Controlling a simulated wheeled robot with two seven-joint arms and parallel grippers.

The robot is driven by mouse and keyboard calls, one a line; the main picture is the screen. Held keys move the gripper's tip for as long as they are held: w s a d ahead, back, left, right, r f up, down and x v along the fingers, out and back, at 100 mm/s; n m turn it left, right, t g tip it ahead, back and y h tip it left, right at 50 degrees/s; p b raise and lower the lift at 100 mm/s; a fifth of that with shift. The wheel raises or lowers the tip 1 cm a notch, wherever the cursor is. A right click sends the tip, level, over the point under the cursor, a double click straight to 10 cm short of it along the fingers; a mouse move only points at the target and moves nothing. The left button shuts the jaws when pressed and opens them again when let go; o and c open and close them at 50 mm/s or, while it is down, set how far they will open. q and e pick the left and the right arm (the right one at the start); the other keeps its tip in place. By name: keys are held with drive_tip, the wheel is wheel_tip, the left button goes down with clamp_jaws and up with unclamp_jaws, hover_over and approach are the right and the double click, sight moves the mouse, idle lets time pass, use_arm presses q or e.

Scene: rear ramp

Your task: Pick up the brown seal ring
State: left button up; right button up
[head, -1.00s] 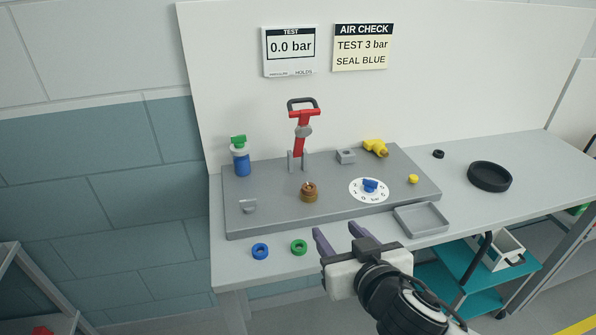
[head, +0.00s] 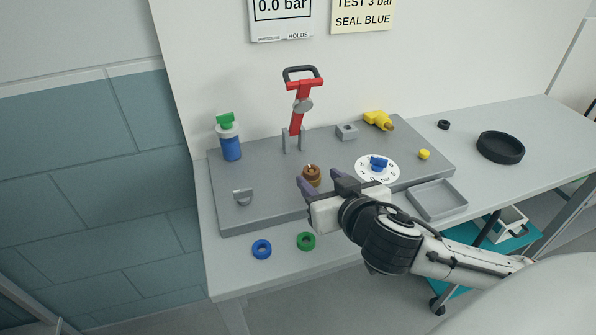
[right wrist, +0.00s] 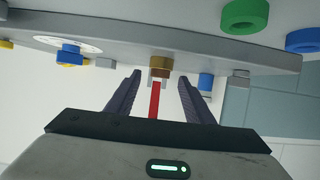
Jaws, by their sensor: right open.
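The brown seal ring appears to be on the small brass-brown fitting (head: 312,172) on the grey board; I cannot separate ring from fitting clearly. My right gripper (head: 316,178) is open, its purple-grey fingers pointing at the fitting from the front. In the right wrist view the fitting (right wrist: 160,66) shows between and just beyond the open fingertips (right wrist: 159,78), with nothing held. The fingers partly overlap the fitting's lower part in the head view. My left gripper is not in view.
A blue ring (head: 262,249) and a green ring (head: 306,241) lie on the bench in front of the board (head: 275,205). A red lever clamp (head: 301,105) stands behind the fitting, a dial (head: 377,168) to its right. A grey tray (head: 437,199) sits at right.

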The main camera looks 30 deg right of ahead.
drive_tip(key=shift+w+d+f, duration=0.1)
drive_tip(key=shift+w+f, duration=0.15)
drive_tip(key=shift+w, duration=0.35)
drive_tip(key=shift+s+r, duration=0.1)
drive_tip(key=shift+s, duration=0.05)
drive_tip(key=c, duration=1.1)
